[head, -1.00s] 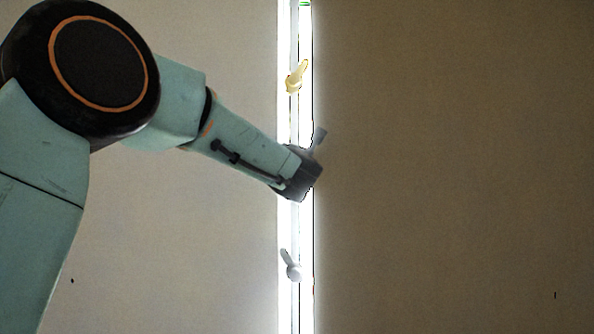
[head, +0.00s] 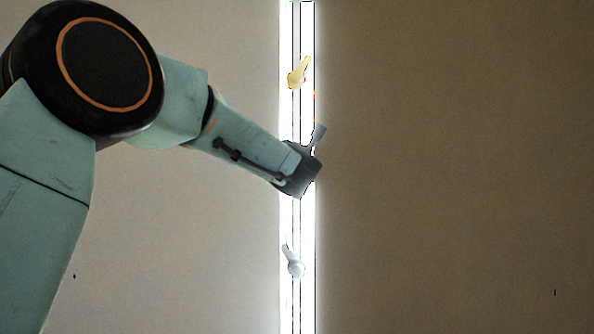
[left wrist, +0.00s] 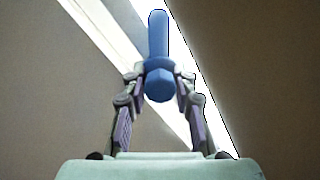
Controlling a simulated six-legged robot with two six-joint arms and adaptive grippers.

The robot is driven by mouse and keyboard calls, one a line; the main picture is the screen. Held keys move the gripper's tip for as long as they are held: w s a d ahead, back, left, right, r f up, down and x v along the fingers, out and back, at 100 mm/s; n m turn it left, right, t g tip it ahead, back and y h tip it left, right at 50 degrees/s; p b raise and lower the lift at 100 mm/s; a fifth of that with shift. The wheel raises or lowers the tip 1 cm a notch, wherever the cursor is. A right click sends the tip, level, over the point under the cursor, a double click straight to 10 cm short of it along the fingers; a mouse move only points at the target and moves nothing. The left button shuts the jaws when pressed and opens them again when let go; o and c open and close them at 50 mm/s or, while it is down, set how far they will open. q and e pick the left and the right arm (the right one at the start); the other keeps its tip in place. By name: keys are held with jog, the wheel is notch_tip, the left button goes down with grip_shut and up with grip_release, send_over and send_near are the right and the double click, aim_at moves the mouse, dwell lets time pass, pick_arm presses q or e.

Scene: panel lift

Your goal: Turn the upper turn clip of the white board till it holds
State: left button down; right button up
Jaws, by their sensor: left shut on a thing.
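My left gripper (head: 305,172) reaches in from the left in the head view, at the bright upright strip. In the left wrist view my left gripper (left wrist: 160,85) is shut on a blue turn clip (left wrist: 158,38). The clip's hub lies between the fingers and its lever points away from them. In the head view this clip's lever (head: 318,135) looks grey and tilts up and right; its hub is hidden by the gripper. A cream clip (head: 299,73) is above, lever up and slightly right. A white clip (head: 295,268) is below, lever up and left. My right gripper is not in view.
A plain pale panel (head: 200,30) lies left of the bright strip (head: 297,220) and a darker brown panel (head: 450,160) lies right of it. Which surface is the white board I cannot tell. No loose obstacles show near the gripper.

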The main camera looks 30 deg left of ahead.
pick_arm(q)
jog(key=shift+f, duration=0.2)
jog(key=shift+f+n+b, duration=0.1)
jog(key=shift+n+b, duration=0.3)
jog(key=shift+b, duration=0.35)
jog(key=n+b, duration=0.5)
jog(key=shift+f+b, duration=0.2)
jog(key=shift+b, duration=0.2)
jog(key=n+b, duration=0.4)
jog(key=n, duration=0.1)
jog(key=shift+a, duration=0.1)
jog(key=n+b, duration=0.4)
jog(key=n, duration=0.2)
jog(key=shift+n, duration=0.3)
jog(key=n+b, duration=0.2)
jog(key=n, duration=0.2)
jog(key=shift+r+n+b, duration=0.1)
jog(key=shift+n+b, duration=0.4)
jog(key=shift+n, duration=0.7)
